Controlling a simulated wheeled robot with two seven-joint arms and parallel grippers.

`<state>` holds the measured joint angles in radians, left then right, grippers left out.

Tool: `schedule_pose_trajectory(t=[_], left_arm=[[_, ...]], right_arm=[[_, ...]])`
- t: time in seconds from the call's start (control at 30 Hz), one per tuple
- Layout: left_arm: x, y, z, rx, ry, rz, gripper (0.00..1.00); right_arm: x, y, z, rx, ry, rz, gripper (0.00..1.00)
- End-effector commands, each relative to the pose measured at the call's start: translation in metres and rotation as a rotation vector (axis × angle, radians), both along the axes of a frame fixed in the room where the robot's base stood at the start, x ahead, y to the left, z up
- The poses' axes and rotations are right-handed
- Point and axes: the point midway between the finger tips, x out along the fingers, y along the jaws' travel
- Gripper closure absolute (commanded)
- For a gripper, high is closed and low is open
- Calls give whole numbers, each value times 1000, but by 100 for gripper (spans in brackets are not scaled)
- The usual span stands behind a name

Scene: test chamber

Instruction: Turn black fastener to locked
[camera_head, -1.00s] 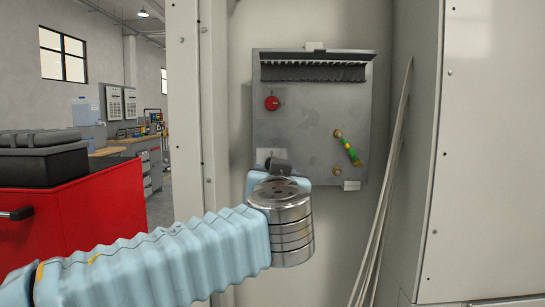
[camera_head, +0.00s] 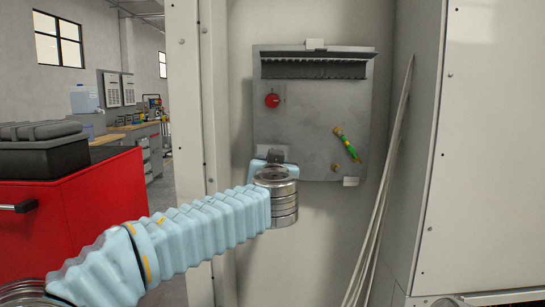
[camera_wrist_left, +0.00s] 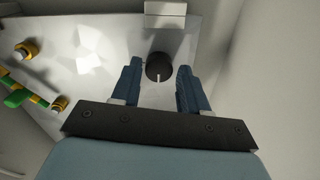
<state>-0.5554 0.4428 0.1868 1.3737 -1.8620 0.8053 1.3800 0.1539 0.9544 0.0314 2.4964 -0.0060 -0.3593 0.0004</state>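The black fastener (camera_wrist_left: 159,66) is a round dark knob in the left wrist view, with a white line toward the lower part of its face. My left gripper (camera_wrist_left: 159,84) is open, with one blue finger on each side of the knob. Gaps show between fingers and knob, and I cannot tell how far the fingertips are from it in depth. In the head view, my left wrist reaches the lower left of the grey panel (camera_head: 305,125) and hides most of the fastener area. My right gripper is not in view.
The panel also carries a red knob (camera_head: 271,100) and a green-yellow handle (camera_head: 347,144) with brass fittings. Pale cables (camera_head: 388,190) hang at the right of the panel. A cabinet wall stands at right, and a red tool cabinet (camera_head: 75,215) at left.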

Motion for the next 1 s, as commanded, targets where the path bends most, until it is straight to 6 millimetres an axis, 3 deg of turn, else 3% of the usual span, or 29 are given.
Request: schedule_pose_trajectory(t=[0.03, 0.27, 0.63, 1.0], left_arm=[[0, 0, 0, 0, 0, 0, 64], [0, 0, 0, 0, 0, 1, 98], [0, 1, -1, 70, -2, 3, 98], [0, 1, -1, 361, -4, 7, 98]], right_arm=[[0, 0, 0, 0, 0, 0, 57], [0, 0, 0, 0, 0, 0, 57], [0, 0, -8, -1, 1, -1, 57], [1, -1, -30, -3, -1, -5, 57]])
